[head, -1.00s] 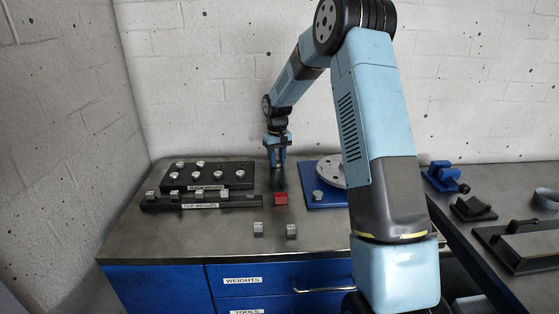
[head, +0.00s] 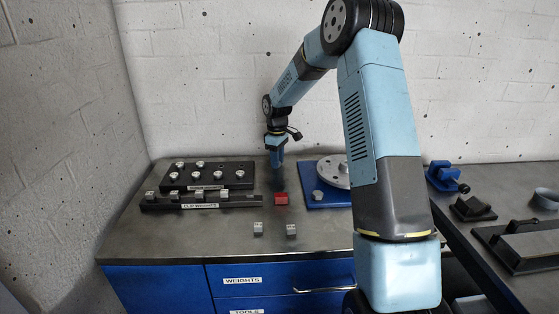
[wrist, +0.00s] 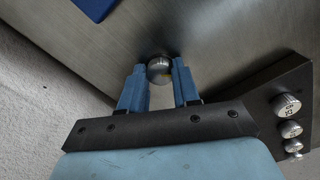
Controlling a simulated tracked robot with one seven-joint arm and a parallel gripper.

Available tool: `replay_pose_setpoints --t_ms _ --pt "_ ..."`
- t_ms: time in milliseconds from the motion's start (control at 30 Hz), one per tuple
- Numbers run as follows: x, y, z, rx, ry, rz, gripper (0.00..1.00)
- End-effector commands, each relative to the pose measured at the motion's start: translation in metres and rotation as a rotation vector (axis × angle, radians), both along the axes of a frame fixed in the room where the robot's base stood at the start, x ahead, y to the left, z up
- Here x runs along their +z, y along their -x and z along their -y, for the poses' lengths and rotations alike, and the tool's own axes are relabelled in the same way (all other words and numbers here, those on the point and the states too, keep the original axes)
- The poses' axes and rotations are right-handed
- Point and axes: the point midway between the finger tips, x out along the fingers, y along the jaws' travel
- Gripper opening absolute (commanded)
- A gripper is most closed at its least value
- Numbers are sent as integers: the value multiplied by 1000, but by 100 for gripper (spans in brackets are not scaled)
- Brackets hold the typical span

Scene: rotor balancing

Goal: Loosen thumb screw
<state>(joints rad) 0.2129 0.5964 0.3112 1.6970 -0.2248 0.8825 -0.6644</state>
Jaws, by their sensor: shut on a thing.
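My gripper (head: 277,165) points down over the bench, between the black weight rack and the blue rotor base. In the wrist view, my gripper's two blue fingers (wrist: 160,76) are shut on a small round silver-topped piece (wrist: 159,66). I cannot tell whether this piece is the thumb screw or a weight, or whether it touches the bench. The grey rotor disc (head: 334,172) sits on the blue base (head: 327,205), partly hidden by my arm. A silver knob (head: 318,195) is at the disc's front left.
The black weight rack (head: 245,182) holds several silver weights, some also in the wrist view (wrist: 287,105). A clip-weight bar (head: 240,202) is in front of it. A red block (head: 281,198) and two grey blocks (head: 258,229) (head: 291,231) stand on the bench. The front is mostly clear.

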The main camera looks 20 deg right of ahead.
Motion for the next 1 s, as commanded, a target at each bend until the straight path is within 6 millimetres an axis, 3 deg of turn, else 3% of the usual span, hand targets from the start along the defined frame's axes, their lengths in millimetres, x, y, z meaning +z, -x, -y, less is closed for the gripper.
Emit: replay_pose_setpoints --t_ms 500,533,767,1000 --pt "-2 3 -2 19 -1 -9 1" --pt "-2 3 -2 19 -1 -10 34" --pt "-1 2 -1 18 0 -5 56" --pt "0 1 -1 17 -1 -2 57"
